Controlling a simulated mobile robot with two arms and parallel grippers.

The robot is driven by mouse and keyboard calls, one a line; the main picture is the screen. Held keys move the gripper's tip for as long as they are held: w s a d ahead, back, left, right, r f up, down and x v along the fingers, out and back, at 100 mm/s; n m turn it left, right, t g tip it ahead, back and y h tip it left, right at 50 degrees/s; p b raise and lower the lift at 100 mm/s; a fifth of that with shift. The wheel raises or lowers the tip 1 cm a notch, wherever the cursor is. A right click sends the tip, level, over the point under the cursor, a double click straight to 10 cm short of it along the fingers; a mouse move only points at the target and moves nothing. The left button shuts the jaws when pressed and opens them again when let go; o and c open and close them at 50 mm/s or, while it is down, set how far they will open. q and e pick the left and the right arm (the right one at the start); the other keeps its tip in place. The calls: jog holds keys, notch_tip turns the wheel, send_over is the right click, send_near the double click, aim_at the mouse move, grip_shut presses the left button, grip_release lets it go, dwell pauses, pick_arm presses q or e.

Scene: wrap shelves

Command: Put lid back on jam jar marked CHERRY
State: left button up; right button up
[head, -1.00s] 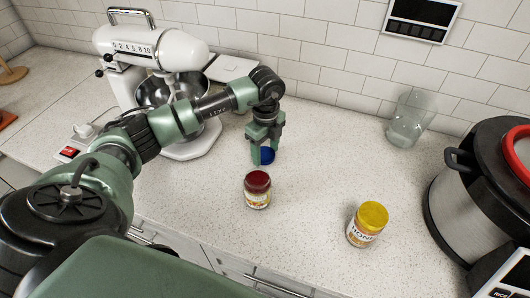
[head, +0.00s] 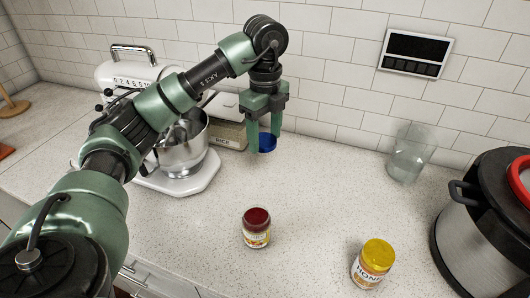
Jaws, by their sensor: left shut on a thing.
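My left gripper (head: 263,140) is shut on a blue lid (head: 267,143) and holds it up in the air, above and behind the jars as seen in the head view. A jar with dark red contents (head: 256,229) stands upright on the counter, nearer to me; its label is too small to read for certain. A jar with a yellow lid (head: 378,253), its label reading HONEY in part, stands to its right. My right gripper is not in view.
A white stand mixer with a steel bowl (head: 184,150) stands at the left behind my arm. A box marked RICE (head: 229,135) is beside it. A clear glass (head: 408,157) stands by the wall. A large pot (head: 480,215) is at the right. The middle counter is clear.

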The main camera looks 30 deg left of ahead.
pick_arm(q)
jog(key=shift+r, duration=0.7)
jog(key=m, duration=0.2)
jog(key=d+m, duration=0.1)
jog(key=shift+s+f+m, duration=0.15)
jog(key=shift+f+m, duration=0.2)
jog(key=shift+m, duration=0.05)
jog(key=s+d+f+n, duration=0.3)
jog(key=d+n, duration=0.3)
jog(key=n, duration=0.5)
jog(key=s+d+f+n, duration=0.3)
jog(key=d+n, duration=0.3)
jog(key=n, duration=0.6)
jog(key=shift+s+f+n, duration=0.3)
jog(key=shift+s+f, duration=0.05)
